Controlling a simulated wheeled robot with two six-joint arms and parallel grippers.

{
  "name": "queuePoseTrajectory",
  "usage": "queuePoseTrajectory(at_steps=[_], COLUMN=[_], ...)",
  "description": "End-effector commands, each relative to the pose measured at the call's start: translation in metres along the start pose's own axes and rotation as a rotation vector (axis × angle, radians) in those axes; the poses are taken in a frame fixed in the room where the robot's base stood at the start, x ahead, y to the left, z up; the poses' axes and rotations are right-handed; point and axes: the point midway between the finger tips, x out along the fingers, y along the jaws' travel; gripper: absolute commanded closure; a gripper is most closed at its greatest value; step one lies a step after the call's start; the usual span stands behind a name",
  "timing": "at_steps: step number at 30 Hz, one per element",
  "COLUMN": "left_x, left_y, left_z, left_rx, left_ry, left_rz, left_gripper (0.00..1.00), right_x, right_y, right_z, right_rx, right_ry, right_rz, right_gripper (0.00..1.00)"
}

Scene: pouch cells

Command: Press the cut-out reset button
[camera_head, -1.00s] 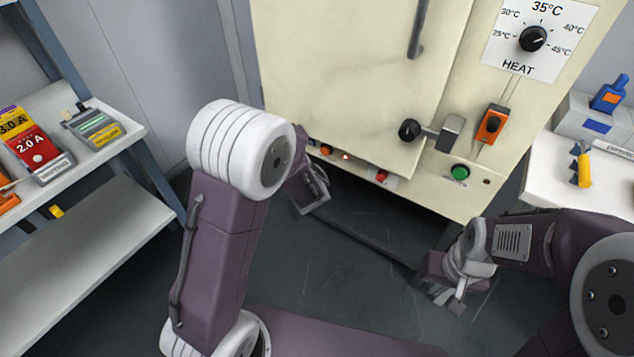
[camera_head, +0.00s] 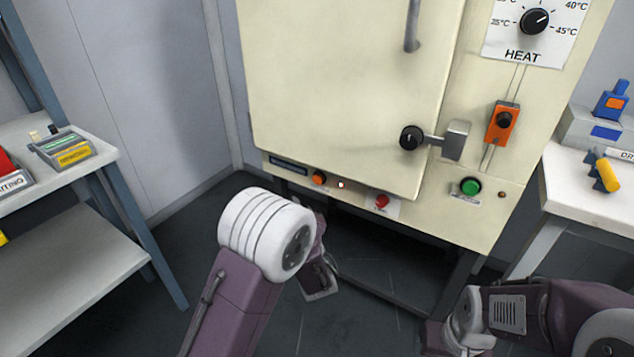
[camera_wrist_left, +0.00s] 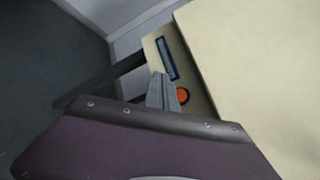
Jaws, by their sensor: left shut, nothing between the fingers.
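The cream cabinet's lower panel carries an orange round button (camera_head: 318,177) at left, a small glowing lamp (camera_head: 341,184), a red button (camera_head: 381,201) and a green button (camera_head: 469,186). Their labels are too small to read, so I cannot tell which is the reset. My left gripper (camera_head: 322,280) is low in front of the cabinet, below the orange button and apart from it. In the left wrist view its shut, empty fingers (camera_wrist_left: 165,92) overlap the panel beside the orange button (camera_wrist_left: 183,96). My right gripper (camera_head: 450,335) is partly cut off at the bottom edge; its jaws are unclear.
The cabinet door (camera_head: 345,90) has a black knob (camera_head: 411,137) with a latch. An orange switch box (camera_head: 502,122) and a heat dial (camera_head: 535,21) are at right. A shelf (camera_head: 60,270) stands left, a white table (camera_head: 590,195) right. Dark floor lies between.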

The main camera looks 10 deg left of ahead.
Motion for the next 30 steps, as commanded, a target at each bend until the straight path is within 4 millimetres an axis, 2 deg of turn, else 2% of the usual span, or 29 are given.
queuePoseTrajectory(at_steps=[13, 18, 30], left_x=[0.041, 0.054, 0.06], left_y=[-0.031, -0.038, -0.043], left_z=[-0.029, -0.039, -0.044], left_rx=[-0.001, -0.002, 0.0], left_ry=[0.0, -0.001, 0.0], left_rz=[0.0, 0.0, 0.0], left_gripper=[1.0, 1.0, 1.0], right_x=[-0.017, -0.012, -0.011], right_y=[0.0, 0.0, 0.0], right_z=[-0.002, -0.001, -0.001], right_rx=[0.0, 0.0, 0.0], right_ry=[0.0, 0.0, 0.0], right_rz=[0.0, 0.0, 0.0], right_gripper=[1.0, 1.0, 1.0])
